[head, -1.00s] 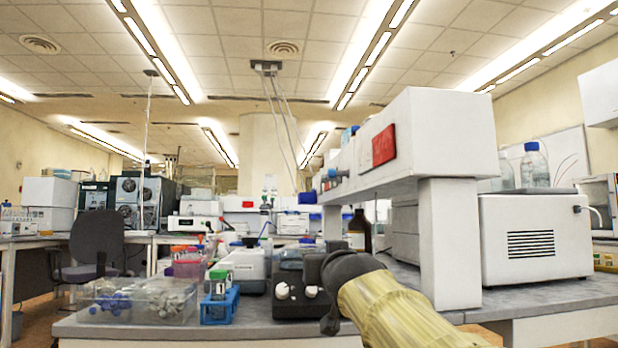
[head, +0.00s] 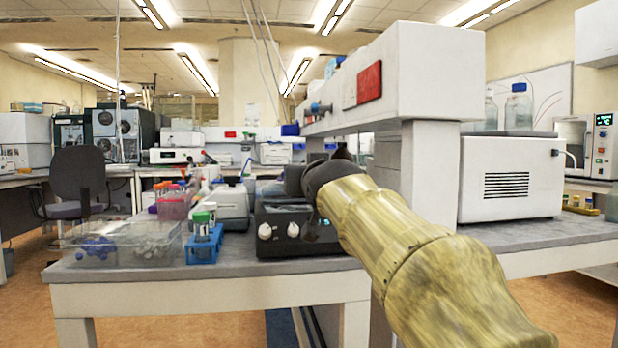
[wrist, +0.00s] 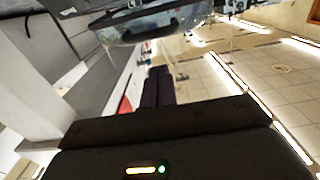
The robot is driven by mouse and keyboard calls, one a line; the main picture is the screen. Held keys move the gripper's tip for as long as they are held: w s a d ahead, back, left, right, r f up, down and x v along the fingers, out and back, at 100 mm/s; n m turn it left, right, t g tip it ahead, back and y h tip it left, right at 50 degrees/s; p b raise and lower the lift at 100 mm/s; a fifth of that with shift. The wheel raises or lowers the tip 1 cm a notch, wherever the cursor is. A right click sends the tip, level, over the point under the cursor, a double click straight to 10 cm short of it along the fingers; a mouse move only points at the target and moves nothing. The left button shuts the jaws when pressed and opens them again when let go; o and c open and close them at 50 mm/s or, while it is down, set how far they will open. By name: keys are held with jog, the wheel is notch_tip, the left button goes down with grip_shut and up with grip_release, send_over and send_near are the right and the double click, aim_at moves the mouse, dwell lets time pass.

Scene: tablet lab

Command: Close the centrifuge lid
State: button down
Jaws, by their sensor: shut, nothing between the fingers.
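The centrifuge seems to be the black box with two white knobs (head: 290,232) at the bench's front edge in the head view. My arm's dark end covers its right and upper part, so its lid cannot be made out there. In the wrist view a clear, curved, lid-like piece (wrist: 150,26) with a dark rim shows at the top edge, cut off by the frame. My gripper (wrist: 158,72) has its dark fingers together and empty, pointing towards this piece with a gap visible. I cannot tell how far the lid stands open.
A blue tube rack (head: 204,246) and clear bins (head: 120,243) stand left of the black box. The floor in front is clear.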

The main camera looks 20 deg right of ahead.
jog(key=r, duration=0.1)
jog(key=r+p, duration=0.1)
jog(key=r, duration=0.1)
jog(key=r+p, duration=0.1)
jog(key=shift+s+a+r, duration=0.1)
jog(key=shift+s+r, duration=0.15)
jog(key=shift+s, duration=0.15)
